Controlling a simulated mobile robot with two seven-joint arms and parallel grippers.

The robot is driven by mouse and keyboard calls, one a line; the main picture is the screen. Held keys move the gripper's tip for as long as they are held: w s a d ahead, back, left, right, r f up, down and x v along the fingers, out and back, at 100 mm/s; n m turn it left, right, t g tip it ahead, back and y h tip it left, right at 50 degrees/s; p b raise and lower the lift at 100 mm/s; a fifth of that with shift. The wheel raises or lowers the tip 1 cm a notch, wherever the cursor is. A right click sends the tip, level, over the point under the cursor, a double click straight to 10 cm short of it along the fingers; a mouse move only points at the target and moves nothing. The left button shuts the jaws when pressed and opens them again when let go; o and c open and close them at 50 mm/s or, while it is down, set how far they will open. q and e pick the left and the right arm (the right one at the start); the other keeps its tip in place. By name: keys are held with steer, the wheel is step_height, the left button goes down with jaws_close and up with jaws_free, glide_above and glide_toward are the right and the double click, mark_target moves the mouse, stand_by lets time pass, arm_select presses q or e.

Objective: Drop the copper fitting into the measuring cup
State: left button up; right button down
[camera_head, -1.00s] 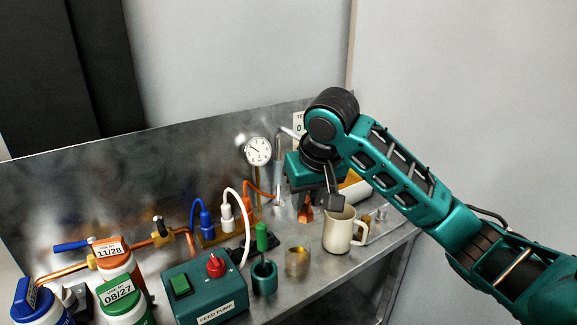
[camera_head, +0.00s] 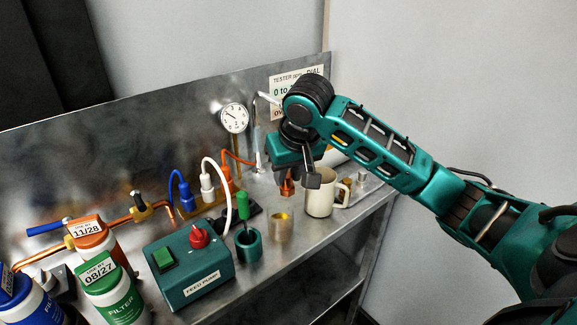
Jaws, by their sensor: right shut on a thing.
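My right gripper (camera_head: 296,178) reaches in from the right, its fingers pointing down over the bench, and is shut on the copper fitting (camera_head: 287,186). The fitting is small and orange-copper, and the gripper partly covers it. A cream cup with a handle (camera_head: 320,203) stands upright just right of the fitting and partly behind a dark finger. My left gripper is not in view.
The feed pump box (camera_head: 190,265) and filter bottles (camera_head: 108,295) are at left. A gauge (camera_head: 234,118) and tubing stand behind. The bench's front edge runs close to the cups.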

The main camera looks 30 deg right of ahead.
steer(key=c, duration=0.8)
jaws_free()
steer(key=d+v, duration=0.1)
steer(key=v, duration=1.1)
steer(key=shift+a+r, duration=0.45)
steer(key=shift+a, duration=0.1)
